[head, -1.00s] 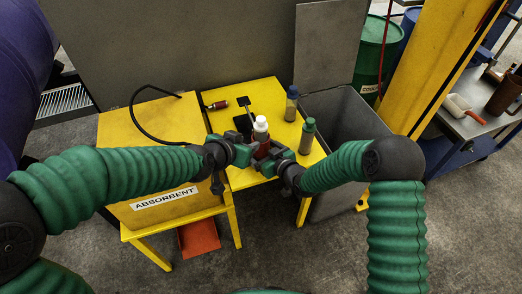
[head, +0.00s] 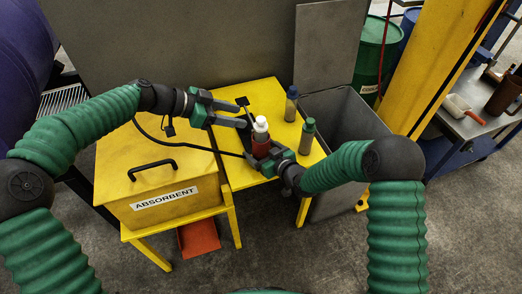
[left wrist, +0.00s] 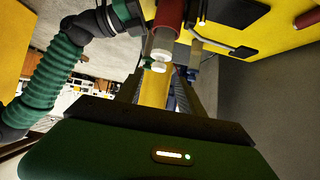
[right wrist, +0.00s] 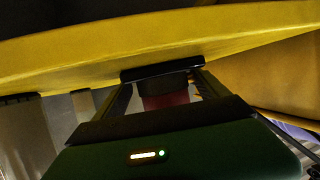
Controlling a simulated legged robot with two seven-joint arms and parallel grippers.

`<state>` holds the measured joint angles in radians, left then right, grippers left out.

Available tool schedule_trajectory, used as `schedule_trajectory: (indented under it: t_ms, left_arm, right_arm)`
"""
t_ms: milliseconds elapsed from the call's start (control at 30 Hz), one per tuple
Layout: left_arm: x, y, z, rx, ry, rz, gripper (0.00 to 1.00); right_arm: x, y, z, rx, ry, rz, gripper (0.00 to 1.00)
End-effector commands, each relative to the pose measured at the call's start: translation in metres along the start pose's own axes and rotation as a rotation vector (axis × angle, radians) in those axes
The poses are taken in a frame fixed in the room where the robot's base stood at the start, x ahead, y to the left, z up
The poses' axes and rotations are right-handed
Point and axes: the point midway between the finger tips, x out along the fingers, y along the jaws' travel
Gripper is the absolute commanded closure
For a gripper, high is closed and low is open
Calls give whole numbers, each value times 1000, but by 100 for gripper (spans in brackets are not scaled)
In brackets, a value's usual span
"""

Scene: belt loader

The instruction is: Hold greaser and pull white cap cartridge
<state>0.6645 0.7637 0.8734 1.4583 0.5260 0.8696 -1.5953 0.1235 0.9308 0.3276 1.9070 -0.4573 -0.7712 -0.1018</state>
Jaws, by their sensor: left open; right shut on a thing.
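The greaser (head: 261,146) has a red body and stands upright near the left part of the yellow table. A pale cartridge with a white cap (head: 260,125) sticks up from its top. My right gripper (head: 262,160) is shut around the red body, which also shows between its fingers in the right wrist view (right wrist: 165,97). My left gripper (head: 246,114) is open and empty, with its fingertips just left of the white cap. In the left wrist view, the white cap (left wrist: 158,67) lies ahead near the finger gap. The fingers hide part of the table.
Bottles with a blue cap (head: 291,103) and a green cap (head: 307,136) stand on the yellow table (head: 267,91) right of the greaser. The ABSORBENT box (head: 155,190) is at left, with a black hose above it. A grey bin (head: 348,110) stands at right.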

Motion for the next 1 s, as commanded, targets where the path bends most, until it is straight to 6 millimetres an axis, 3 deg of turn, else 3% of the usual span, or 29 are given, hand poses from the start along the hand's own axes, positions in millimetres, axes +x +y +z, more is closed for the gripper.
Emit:
schedule_trajectory:
  t_ms: [200, 400, 800, 1000]
  left_arm:
    - [40, 2, 0, 0, -2, 3, 55]
    - [67, 1, 1, 0, -2, 1, 55]
    - [76, 1, 1, -2, -3, -1, 55]
    - [76, 0, 1, -1, -3, -1, 81]
  right_arm:
    - [0, -1, 5, -2, -10, -3, 89]
    - [0, -1, 5, -2, -11, -3, 89]
    - [0, -2, 6, -2, -13, -4, 89]
    - [0, -2, 7, -2, -14, -4, 89]
